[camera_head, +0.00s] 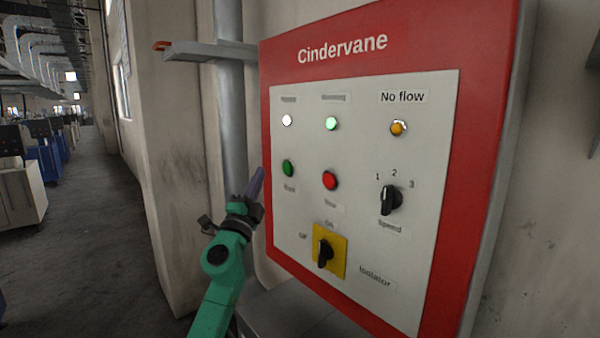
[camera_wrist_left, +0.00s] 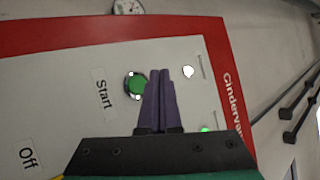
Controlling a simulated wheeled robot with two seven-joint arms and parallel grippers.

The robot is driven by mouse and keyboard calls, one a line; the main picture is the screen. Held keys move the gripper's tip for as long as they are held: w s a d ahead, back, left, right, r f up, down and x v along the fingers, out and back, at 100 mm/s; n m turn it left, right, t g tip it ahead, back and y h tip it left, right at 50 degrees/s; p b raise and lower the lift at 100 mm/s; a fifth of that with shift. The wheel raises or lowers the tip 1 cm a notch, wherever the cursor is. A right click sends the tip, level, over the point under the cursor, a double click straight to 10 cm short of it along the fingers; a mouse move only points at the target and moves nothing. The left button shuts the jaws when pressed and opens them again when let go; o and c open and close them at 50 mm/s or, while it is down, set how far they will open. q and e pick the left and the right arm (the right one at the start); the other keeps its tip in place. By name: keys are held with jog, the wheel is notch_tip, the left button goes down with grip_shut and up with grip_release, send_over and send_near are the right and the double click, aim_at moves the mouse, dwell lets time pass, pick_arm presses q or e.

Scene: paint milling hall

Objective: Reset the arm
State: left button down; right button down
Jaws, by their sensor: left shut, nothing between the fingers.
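My green left arm rises from the bottom of the head view. Its left gripper (camera_head: 258,172) has slim purple fingers, shut and empty, near the panel's left edge. The red-edged Cindervane panel (camera_head: 365,270) fills the right half. In the left wrist view the shut fingertips (camera_wrist_left: 161,71) appear beside the green Start button (camera_wrist_left: 136,84) and partly overlap it; I cannot tell any contact. The Start button (camera_head: 287,168) is left of the red button (camera_head: 330,180). The black isolator knob (camera_head: 325,253) sits on a yellow plate, its handle roughly upright. My right gripper is not in view.
The speed knob (camera_head: 391,200) is lower right. A bracket (camera_head: 208,51) juts out above my gripper, before a grey pipe (camera_head: 231,130). The floor (camera_head: 85,240) at left is clear.

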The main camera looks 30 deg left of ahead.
pick_arm(q)
jog(key=s+d+f+n+g, duration=0.2)
jog(key=s+f+n+g, duration=0.15)
jog(key=f, duration=0.65)
jog(key=s+d+f+n+g, duration=0.2)
jog(key=f+n+g, duration=0.2)
jog(key=f, duration=0.7)
jog(key=s+d+f+n+g, duration=0.2)
jog(key=s+f+n+g, duration=0.15)
jog(key=f, duration=0.65)
jog(key=s+d+f+g+h, duration=0.8)
jog(key=s+d+f+g, duration=0.1)
jog(key=s+d+f, duration=0.65)
notch_tip(320, 180, down, 22)
jog(key=s+g, duration=0.1)
jog(key=s, duration=0.2)
jog(key=s+a+f, duration=0.2)
jog(key=s+f, duration=0.5)
jog(key=s, duration=0.1)
jog(key=s+a+f+g, duration=0.1)
jog(key=s+f, duration=0.6)
jog(key=s, duration=0.1)
jog(key=shift+s+a+f, duration=0.2)
jog(key=shift+s+a, duration=0.15)
jog(key=shift+s, duration=0.05)
